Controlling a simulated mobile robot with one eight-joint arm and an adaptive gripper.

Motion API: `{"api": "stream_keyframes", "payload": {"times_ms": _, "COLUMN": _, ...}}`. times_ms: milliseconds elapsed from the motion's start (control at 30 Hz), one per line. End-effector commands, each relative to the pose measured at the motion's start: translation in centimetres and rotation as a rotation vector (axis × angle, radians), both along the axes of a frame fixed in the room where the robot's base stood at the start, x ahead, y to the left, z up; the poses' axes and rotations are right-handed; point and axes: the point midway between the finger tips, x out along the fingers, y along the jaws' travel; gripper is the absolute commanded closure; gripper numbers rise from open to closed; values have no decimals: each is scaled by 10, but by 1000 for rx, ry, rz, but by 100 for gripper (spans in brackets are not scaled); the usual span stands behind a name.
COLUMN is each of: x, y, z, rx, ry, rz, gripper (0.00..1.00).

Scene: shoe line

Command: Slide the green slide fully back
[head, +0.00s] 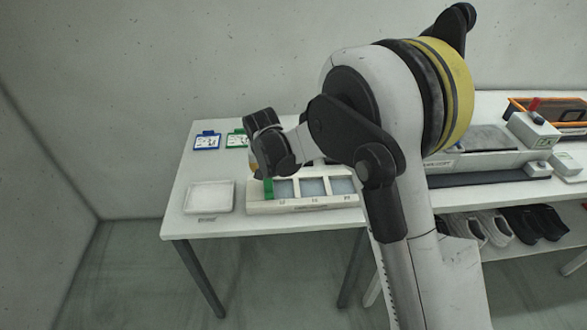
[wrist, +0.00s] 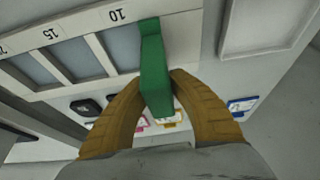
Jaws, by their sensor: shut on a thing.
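The green slide (head: 268,188) is an upright green piece at the left end of a white box with several windowed compartments (head: 300,207). In the wrist view the green slide (wrist: 152,55) stands at the box edge beside the mark 10, with its near end between my fingers. My gripper (wrist: 157,84) has yellow fingers, one on each side of the slide, shut on it. In the head view my gripper (head: 258,170) is mostly hidden behind my own wrist, above the slide's far end.
A white tray (head: 209,197) sits left of the box. A blue-framed card (head: 207,141) and a green-framed card (head: 236,139) lie at the back left. Equipment (head: 530,130) crowds the right, with shoes (head: 495,228) on a shelf below.

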Motion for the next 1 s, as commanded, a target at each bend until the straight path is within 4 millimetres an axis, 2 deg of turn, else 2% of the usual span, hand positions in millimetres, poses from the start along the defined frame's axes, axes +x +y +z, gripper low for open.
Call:
{"api": "stream_keyframes", "payload": {"times_ms": 100, "x": -1, "y": 23, "z": -1, "rx": 0, "ry": 3, "rz": 3, "gripper": 100}}
{"api": "stream_keyframes", "payload": {"times_ms": 300, "x": -1, "y": 43, "z": -1, "rx": 1, "ry": 3, "rz": 1, "gripper": 100}}
{"api": "stream_keyframes", "payload": {"times_ms": 733, "x": -1, "y": 48, "z": -1, "rx": 3, "ry": 2, "rz": 1, "gripper": 100}}
{"api": "stream_keyframes", "payload": {"times_ms": 767, "x": -1, "y": 48, "z": -1, "rx": 4, "ry": 2, "rz": 2, "gripper": 71}}
{"api": "stream_keyframes", "payload": {"times_ms": 800, "x": -1, "y": 48, "z": -1, "rx": 3, "ry": 1, "rz": 1, "gripper": 58}}
{"api": "stream_keyframes", "payload": {"times_ms": 833, "x": -1, "y": 48, "z": -1, "rx": 2, "ry": 1, "rz": 2, "gripper": 53}}
{"api": "stream_keyframes", "payload": {"times_ms": 1000, "x": 0, "y": 47, "z": -1, "rx": 2, "ry": 1, "rz": 1, "gripper": 53}}
